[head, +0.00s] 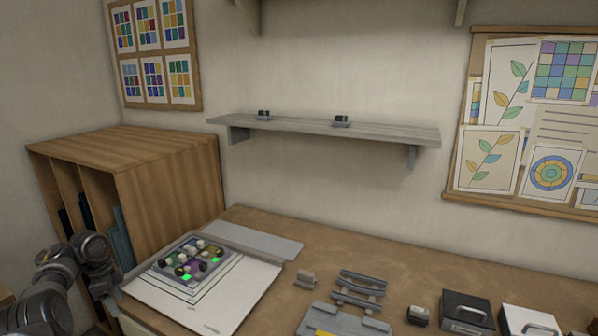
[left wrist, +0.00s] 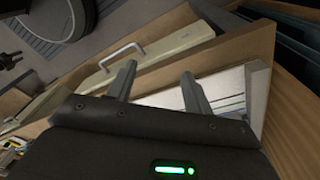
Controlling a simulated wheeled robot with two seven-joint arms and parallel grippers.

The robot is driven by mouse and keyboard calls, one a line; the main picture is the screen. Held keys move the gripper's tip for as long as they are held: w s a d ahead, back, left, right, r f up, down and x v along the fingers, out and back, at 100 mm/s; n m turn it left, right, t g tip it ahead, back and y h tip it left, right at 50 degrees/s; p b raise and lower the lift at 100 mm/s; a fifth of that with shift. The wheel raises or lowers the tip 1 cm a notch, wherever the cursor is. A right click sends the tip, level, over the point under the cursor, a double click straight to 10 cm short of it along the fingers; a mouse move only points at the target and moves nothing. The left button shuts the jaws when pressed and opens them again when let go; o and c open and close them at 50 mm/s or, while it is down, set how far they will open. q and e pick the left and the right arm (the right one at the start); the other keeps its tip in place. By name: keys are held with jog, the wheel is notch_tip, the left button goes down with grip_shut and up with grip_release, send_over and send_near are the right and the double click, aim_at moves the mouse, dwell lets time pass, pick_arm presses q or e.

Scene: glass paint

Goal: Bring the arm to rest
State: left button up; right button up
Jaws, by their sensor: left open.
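My left arm shows at the lower left of the head view, bent beside the wooden cabinet (head: 170,180) and left of the workbench (head: 420,265). In the left wrist view my left gripper (left wrist: 158,84) has its two grey fingers apart with nothing between them. Beyond the fingers are a wooden edge and an opening with pale flat sheets (left wrist: 228,90). My right gripper is in neither view.
A tray of coloured pieces (head: 215,270) sits on white sheets (head: 240,292) at the bench's left. A grey rack (head: 358,287), a dark box (head: 467,312) and a white box (head: 528,321) stand further right. A wall shelf (head: 330,130) hangs above.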

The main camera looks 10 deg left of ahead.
pick_arm(q)
jog(key=s+d+f+n+y, duration=0.25)
jog(key=s+f+y, duration=0.2)
jog(key=f, duration=0.65)
jog(key=s+d+f+n, duration=0.2)
jog(key=s+d+f, duration=0.5)
jog(key=d, duration=0.4)
jog(key=s+d+r+n+t+h, duration=0.2)
jog(key=s+d+r, duration=0.2)
jog(key=s+d, duration=0.75)
jog(key=s+d+r+n+t+h, duration=0.1)
jog(key=s+d+r+n+h, duration=0.2)
jog(key=s+d, duration=0.85)
notch_tip(320, 180, down, 29)
jog(key=s+g+y+b, duration=0.1)
jog(key=s+y+b, duration=0.1)
jog(key=b, duration=0.1)
jog(key=s+a+f+g+b, duration=0.1)
jog(key=s+a+f, duration=0.1)
jog(key=s+f, duration=1.3)
jog(key=shift+s+a+f, duration=0.3)
jog(key=shift+a+f, duration=0.05)
jog(key=shift+f, duration=0.4)
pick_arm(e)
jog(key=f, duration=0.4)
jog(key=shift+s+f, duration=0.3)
